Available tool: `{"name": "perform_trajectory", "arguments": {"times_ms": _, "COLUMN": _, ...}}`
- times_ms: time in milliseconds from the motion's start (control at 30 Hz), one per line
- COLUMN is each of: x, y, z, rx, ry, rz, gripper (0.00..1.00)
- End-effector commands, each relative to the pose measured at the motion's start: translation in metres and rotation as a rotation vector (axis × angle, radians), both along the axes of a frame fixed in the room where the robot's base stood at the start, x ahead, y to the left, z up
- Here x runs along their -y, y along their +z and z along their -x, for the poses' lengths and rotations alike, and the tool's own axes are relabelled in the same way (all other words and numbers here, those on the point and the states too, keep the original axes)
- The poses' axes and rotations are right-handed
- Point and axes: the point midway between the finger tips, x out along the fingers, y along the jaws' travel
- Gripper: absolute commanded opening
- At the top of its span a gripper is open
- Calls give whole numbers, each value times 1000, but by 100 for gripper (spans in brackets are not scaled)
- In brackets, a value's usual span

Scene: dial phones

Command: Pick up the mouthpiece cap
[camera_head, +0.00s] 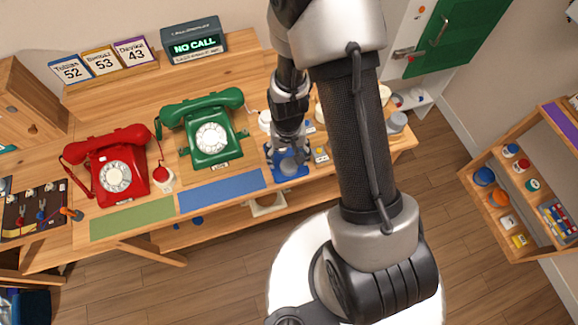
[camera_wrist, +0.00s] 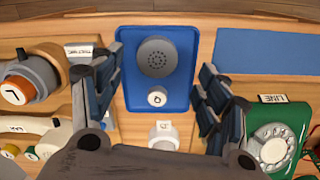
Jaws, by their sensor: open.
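A round grey cap with small holes (camera_wrist: 156,57), which looks like the mouthpiece cap, lies on a blue tray (camera_wrist: 129,90). In the head view the blue tray (camera_head: 303,171) is near the table's front edge, right of the blue mat, and the grey cap (camera_head: 290,168) shows on it. My gripper (camera_wrist: 160,65) is open above the tray, with one finger on each side of the cap in the picture. Nothing is between the fingers' pads. I cannot tell its exact height. A small round white piece marked with a letter (camera_wrist: 157,97) sits on the tray beside the cap.
A green dial phone (camera_head: 210,137) and a red dial phone (camera_head: 112,175) stand to the left. A blue mat (camera_head: 221,190) and a green mat (camera_head: 131,219) line the front edge. A white ring-shaped part (camera_wrist: 163,130) and several grey and orange parts (camera_wrist: 30,78) are close by.

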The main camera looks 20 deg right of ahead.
Motion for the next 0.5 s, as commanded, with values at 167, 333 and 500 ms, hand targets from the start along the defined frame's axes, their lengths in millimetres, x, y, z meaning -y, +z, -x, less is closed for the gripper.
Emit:
{"name": "perform_trajectory", "arguments": {"times_ms": 167, "x": 1, "y": -13, "z": 1, "rx": -1, "ry": -1, "rz": 0, "gripper": 69}}
{"name": "perform_trajectory", "arguments": {"times_ms": 333, "x": 3, "y": -40, "z": 3, "rx": -3, "ry": -1, "rz": 0, "gripper": 69}}
{"name": "perform_trajectory", "arguments": {"times_ms": 500, "x": 3, "y": -54, "z": 2, "rx": 0, "ry": 0, "rz": 0, "gripper": 69}}
